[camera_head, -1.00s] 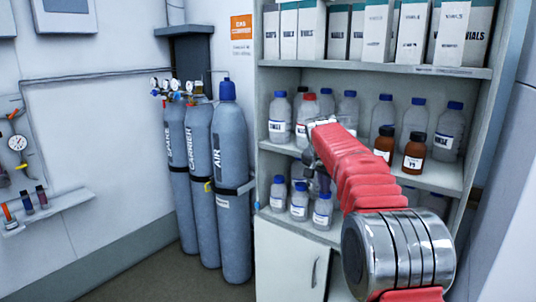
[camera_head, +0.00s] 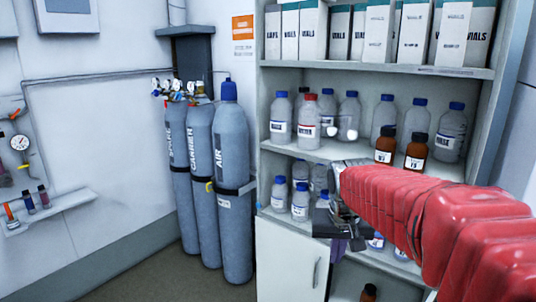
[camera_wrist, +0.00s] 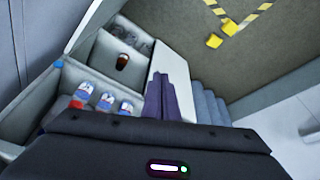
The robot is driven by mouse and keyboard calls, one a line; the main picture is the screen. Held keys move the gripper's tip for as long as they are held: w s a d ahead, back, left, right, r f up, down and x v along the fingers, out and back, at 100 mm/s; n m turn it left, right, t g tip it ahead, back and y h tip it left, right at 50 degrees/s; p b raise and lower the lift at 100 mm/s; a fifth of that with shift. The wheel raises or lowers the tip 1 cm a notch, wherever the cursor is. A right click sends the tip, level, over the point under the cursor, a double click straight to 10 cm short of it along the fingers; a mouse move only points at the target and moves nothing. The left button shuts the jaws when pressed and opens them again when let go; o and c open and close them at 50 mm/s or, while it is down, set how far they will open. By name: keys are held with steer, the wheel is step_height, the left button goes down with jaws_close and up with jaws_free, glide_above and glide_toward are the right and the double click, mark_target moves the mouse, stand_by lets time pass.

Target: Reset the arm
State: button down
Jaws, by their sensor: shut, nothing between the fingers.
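My arm, in a red ribbed sleeve, reaches in from the right edge of the head view. My gripper (camera_head: 338,248) hangs at its end in front of the lower part of the shelf unit (camera_head: 375,72), pointing down. The wrist view shows its two dark purple fingers (camera_wrist: 160,95) closed together, with nothing between them. The sleeve and wrist hide part of the lower shelves and some bottles there.
Capped bottles (camera_head: 281,118) and brown bottles (camera_head: 416,151) stand on the middle shelf. Vials boxes (camera_head: 380,32) fill the top shelf. Grey gas cylinders (camera_head: 231,180) stand left of the unit.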

steer(key=s+f+n+t, duration=0.1)
steer(key=s, duration=2.2)
steer(key=shift+s+a+f+t+y, duration=0.3)
steer(key=shift+a+f+t+y, duration=0.05)
steer(key=shift+a+t+y, duration=0.05)
steer(key=shift+a+n, duration=0.15)
steer(key=shift+n, duration=0.15)
